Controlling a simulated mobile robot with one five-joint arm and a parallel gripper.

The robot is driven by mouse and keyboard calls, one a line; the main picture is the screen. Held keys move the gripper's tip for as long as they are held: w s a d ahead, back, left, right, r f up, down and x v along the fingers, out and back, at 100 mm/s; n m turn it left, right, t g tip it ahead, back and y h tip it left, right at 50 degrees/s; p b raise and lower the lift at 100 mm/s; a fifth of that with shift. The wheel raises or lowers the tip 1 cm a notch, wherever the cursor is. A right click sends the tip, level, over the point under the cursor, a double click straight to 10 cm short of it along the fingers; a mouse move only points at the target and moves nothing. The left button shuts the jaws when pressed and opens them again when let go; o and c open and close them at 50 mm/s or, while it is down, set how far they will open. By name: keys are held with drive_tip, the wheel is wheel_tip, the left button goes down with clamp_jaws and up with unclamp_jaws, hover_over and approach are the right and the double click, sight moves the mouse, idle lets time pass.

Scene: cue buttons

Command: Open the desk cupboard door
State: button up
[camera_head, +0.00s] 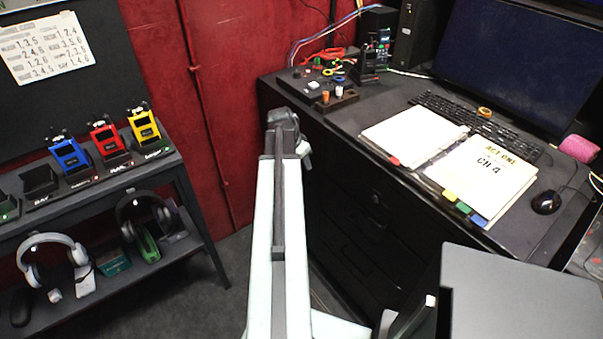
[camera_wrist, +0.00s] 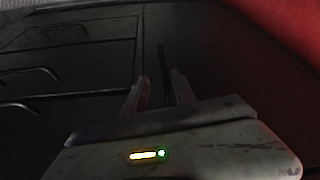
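The desk cupboard door (camera_wrist: 205,60) is a dark panel filling the middle and right of the wrist view. A thin dark upright handle (camera_wrist: 162,57) stands on it. My gripper (camera_wrist: 162,79) points at this door with its two fingers apart. The lower end of the handle appears in the gap between the fingertips; I cannot tell whether either finger touches it. The door looks shut. In the head view my gripper (camera_head: 303,150) is by the far end of the black desk's (camera_head: 400,92) front, and my arm hides much of the door.
Drawers with bar handles (camera_wrist: 32,72) lie left of the door in the wrist view. A red wall (camera_head: 215,110) stands behind the desk's far end. A dark shelf (camera_head: 190,240) with headphones stands on the left, with floor between it and the desk.

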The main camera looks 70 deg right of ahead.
sight(305, 171)
drive_tip(key=b+x, duration=0.4)
drive_tip(key=x, duration=0.1)
drive_tip(key=b+x, duration=0.2)
drive_tip(key=shift+w+a+f, duration=0.1)
drive_tip(key=shift+w+f, duration=0.2)
drive_tip(key=shift+w, duration=0.1)
drive_tip(key=shift+r, duration=0.15)
clamp_jaws()
drive_tip(key=shift+s+a, duration=0.1)
drive_tip(key=shift+s, duration=0.05)
idle(0.4)
